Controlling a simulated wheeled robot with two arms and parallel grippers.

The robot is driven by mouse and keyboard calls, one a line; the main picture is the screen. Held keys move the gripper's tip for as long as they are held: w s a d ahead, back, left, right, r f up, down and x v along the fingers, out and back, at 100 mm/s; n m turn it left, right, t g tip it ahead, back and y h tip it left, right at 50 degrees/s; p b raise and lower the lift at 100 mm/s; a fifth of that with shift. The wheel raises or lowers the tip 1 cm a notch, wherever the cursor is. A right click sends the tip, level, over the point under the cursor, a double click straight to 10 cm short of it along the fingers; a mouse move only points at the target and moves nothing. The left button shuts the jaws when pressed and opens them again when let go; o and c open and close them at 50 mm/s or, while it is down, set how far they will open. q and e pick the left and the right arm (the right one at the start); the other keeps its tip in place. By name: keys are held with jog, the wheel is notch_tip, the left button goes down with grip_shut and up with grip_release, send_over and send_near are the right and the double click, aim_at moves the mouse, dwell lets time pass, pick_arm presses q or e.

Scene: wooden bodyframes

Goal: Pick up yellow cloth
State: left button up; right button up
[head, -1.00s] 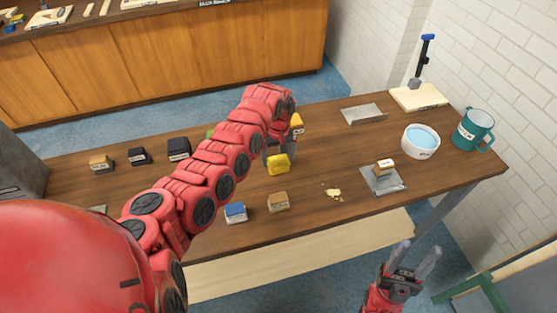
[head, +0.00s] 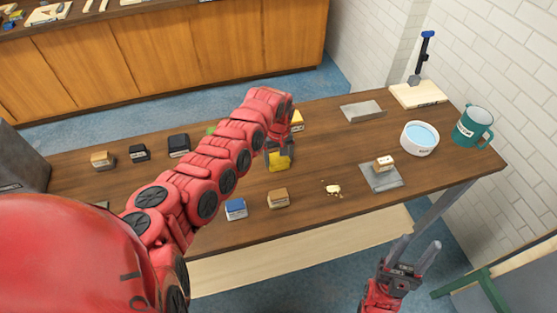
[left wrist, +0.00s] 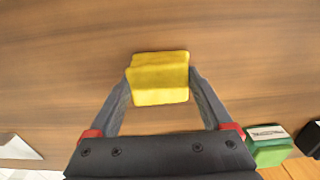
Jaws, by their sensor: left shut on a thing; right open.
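The yellow cloth (head: 279,160) is a small folded block near the middle of the wooden table. In the left wrist view the cloth (left wrist: 159,78) sits between the two fingertips of my left gripper (left wrist: 160,85), which is shut on it from both sides. In the head view my left gripper (head: 279,148) comes down over the cloth and hides its upper part. I cannot tell whether the cloth touches the table. My right gripper (head: 412,262) is open and empty, in front of the table's near edge at the lower right.
Blue (head: 235,209) and tan (head: 278,198) blocks lie nearer, with yellow crumbs (head: 333,189) beside them. A metal plate (head: 394,181) bearing a block, a white bowl of blue liquid (head: 419,138) and a green mug (head: 472,126) stand right. Dark blocks (head: 179,146) lie left.

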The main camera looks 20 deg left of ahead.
aim_at(279, 158)
pick_arm(q)
notch_tip(279, 158, up, 9)
jog(key=b, duration=0.4)
jog(key=shift+r, duration=0.5)
